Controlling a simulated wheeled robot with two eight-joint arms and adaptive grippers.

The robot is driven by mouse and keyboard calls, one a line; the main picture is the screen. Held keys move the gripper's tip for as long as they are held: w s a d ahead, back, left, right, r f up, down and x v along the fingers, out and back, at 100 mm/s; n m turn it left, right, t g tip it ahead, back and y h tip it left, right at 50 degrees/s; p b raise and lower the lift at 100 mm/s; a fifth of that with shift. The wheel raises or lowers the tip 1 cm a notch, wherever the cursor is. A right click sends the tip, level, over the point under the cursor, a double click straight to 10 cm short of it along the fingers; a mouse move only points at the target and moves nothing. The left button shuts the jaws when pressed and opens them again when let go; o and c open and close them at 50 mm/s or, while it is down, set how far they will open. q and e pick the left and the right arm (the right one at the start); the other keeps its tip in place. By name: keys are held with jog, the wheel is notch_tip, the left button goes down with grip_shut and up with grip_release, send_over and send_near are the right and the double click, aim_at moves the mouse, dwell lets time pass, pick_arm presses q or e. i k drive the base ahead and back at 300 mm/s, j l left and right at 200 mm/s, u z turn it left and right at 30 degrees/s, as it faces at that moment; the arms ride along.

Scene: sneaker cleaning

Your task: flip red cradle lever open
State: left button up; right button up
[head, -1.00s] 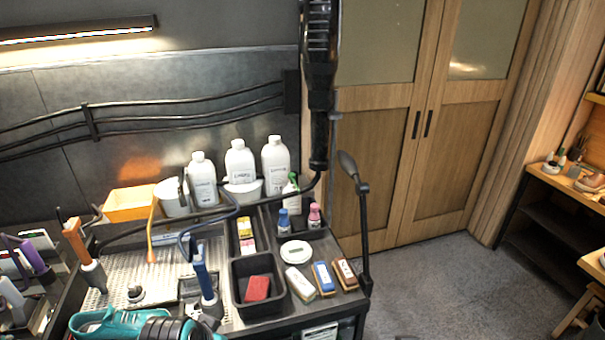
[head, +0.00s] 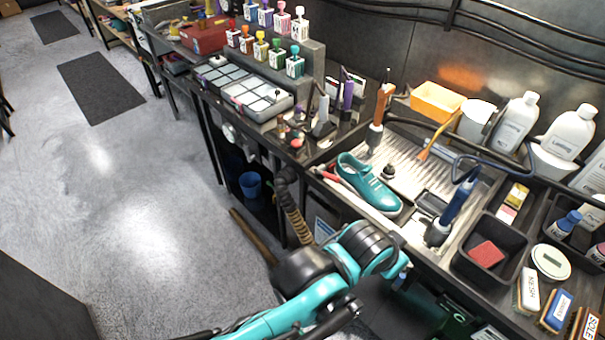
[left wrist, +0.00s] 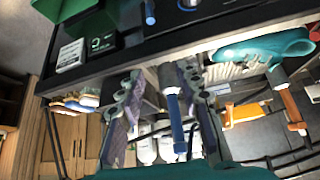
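A small red lever (head: 327,175) sticks out at the left end of the teal shoe (head: 370,184), by the metal wash tray (head: 405,160) in the head view. I cannot tell whether the lever is open or closed. The shoe also shows upside down at the upper right of the left wrist view (left wrist: 262,48). My left arm reaches in front of the bench; its fingertips are hidden in the head view. In the left wrist view my left gripper (left wrist: 160,75) is open and apparently empty, with a blue-handled tool (left wrist: 177,125) seen between its fingers. My right gripper is out of view.
An orange-handled tool (head: 381,112) and the blue-handled tool (head: 458,203) stand around the shoe. A black bin with a red sponge (head: 486,254) and brushes (head: 556,311) lie to the right. Paint bottles and a palette (head: 258,96) are at the left.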

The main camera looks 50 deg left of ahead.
aim_at(319, 170)
jog(key=u, duration=1.7)
jog(key=k+j+u, duration=0.3)
jog(key=i+j, duration=0.05)
jog(key=j, duration=0.05)
